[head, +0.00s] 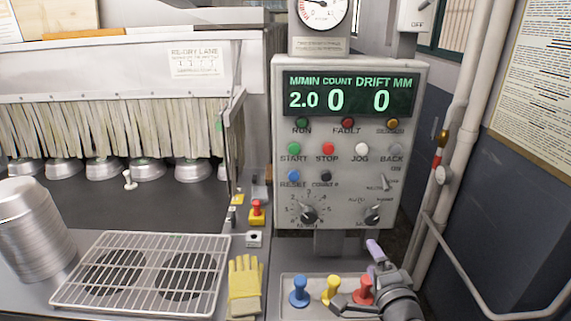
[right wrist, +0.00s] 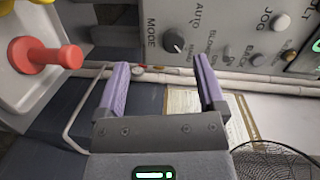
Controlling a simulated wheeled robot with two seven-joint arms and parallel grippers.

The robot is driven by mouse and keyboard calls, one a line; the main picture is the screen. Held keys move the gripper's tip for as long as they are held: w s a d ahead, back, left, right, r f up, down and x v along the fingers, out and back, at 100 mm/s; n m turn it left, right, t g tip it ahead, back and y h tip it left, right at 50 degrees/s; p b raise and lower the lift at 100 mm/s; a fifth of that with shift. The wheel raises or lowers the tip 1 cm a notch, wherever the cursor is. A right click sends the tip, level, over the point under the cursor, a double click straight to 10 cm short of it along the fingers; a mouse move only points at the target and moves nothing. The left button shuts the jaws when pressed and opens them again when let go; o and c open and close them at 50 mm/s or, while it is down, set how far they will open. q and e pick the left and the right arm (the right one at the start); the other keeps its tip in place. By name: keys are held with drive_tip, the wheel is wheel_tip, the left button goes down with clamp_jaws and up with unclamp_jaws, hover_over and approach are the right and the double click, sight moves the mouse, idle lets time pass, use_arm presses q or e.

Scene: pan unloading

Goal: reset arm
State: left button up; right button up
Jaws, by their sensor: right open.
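My right gripper (head: 356,272) is at the lower right of the head view, beside the red knobbed peg and below the control panel (head: 348,215). In the right wrist view its two purple-lined fingers (right wrist: 162,78) stand wide apart with nothing between them. The red peg (right wrist: 48,56) shows there to the left, outside the fingers. In the head view the red peg (head: 363,287) is partly hidden by my arm. A blue peg (head: 299,291) and a yellow peg (head: 331,288) stand beside it on a pale tray (head: 284,310). My left gripper is not in view.
The panel display (head: 350,95) reads 2.0, 0 and 0. A wire rack (head: 144,240), stacked pans (head: 36,228) and a yellow glove (head: 244,285) lie left. A red stop button (head: 256,207) sits behind the glove. Pipes (head: 462,150) run along the right wall.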

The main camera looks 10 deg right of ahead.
drive_tip(key=s+a+f+n+g+y, duration=0.4)
drive_tip(key=s+a+f+n+g, duration=0.3)
drive_tip(key=s+a+n, duration=0.4)
drive_tip(key=s+a+f+n+g+h, duration=0.1)
drive_tip(key=s+f+n+g+h, duration=0.1)
drive_tip(key=s+n+g, duration=0.9)
drive_tip(key=s+f+m+t+b, duration=0.1)
drive_tip(key=s+f+t+b, duration=0.15)
drive_tip(key=f, duration=0.85)
drive_tip(key=s+f+m+t+b, duration=0.1)
drive_tip(key=s+f+b, duration=0.15)
drive_tip(key=f, duration=0.85)
use_arm(q)
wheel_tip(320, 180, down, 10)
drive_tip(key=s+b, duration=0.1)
drive_tip(key=b, duration=0.4)
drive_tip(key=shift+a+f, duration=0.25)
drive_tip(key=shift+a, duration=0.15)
use_arm(e)
drive_tip(key=s+d+f+g, duration=0.1)
drive_tip(key=s+d+f, duration=0.1)
drive_tip(key=s+f, duration=1.1)
wheel_tip(320, 180, down, 4)
drive_tip(key=shift+s+d+f+g, duration=0.1)
drive_tip(key=shift+s+d+g, duration=0.05)
drive_tip(key=shift+d+g, duration=0.25)
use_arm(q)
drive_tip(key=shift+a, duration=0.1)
